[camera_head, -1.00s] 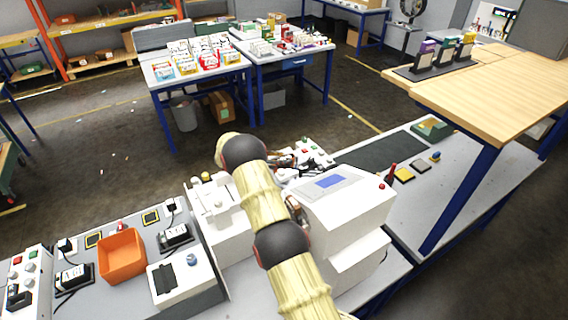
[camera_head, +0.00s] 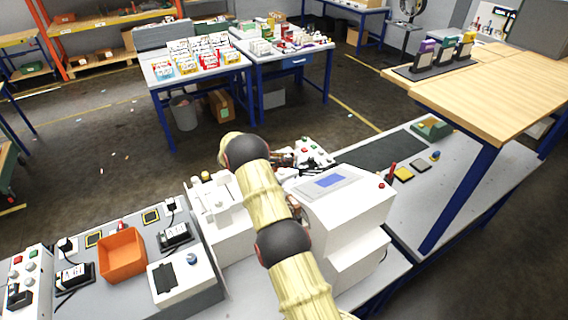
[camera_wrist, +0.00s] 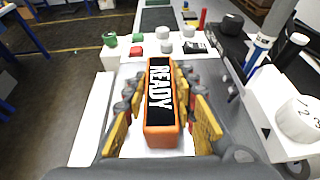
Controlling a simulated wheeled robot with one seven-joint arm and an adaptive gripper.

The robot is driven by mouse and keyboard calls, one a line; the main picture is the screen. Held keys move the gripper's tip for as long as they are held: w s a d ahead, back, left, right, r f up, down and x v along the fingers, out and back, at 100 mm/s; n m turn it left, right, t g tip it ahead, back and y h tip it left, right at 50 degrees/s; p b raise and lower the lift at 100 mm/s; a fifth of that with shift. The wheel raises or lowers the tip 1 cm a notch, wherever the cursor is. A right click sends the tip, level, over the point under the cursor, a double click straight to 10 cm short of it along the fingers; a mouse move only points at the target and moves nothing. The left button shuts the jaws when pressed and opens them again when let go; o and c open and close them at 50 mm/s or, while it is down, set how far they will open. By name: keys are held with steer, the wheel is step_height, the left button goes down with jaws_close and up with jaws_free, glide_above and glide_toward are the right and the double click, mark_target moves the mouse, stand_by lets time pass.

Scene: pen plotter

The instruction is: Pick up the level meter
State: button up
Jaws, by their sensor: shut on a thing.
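The level meter looks to be the orange block-shaped device with a black face reading "READY" (camera_wrist: 160,100) in the wrist view. It stands between the two yellow-padded fingers of my gripper (camera_wrist: 161,118), which are shut on it from both sides. A white surface shows beneath and around it; I cannot tell whether it touches that surface. In the head view my arm covers the gripper and the device, near the white plotter machine (camera_head: 345,215).
A white dial marked with numbers (camera_wrist: 300,120) stands close on the right in the wrist view. Red and green buttons (camera_wrist: 136,51) lie ahead. In the head view an orange bin (camera_head: 121,256) sits at the left, and a wooden shelf (camera_head: 490,90) overhangs the bench at the right.

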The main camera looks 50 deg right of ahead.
jaws_close()
steer(key=shift+r, duration=0.1)
steer(key=shift+r, duration=0.7)
steer(key=s+a+r, duration=0.7)
steer(key=a+r, duration=0.4)
steer(key=a, duration=0.1)
steer(key=shift+r+b, duration=0.2)
steer(key=shift+b, duration=0.25)
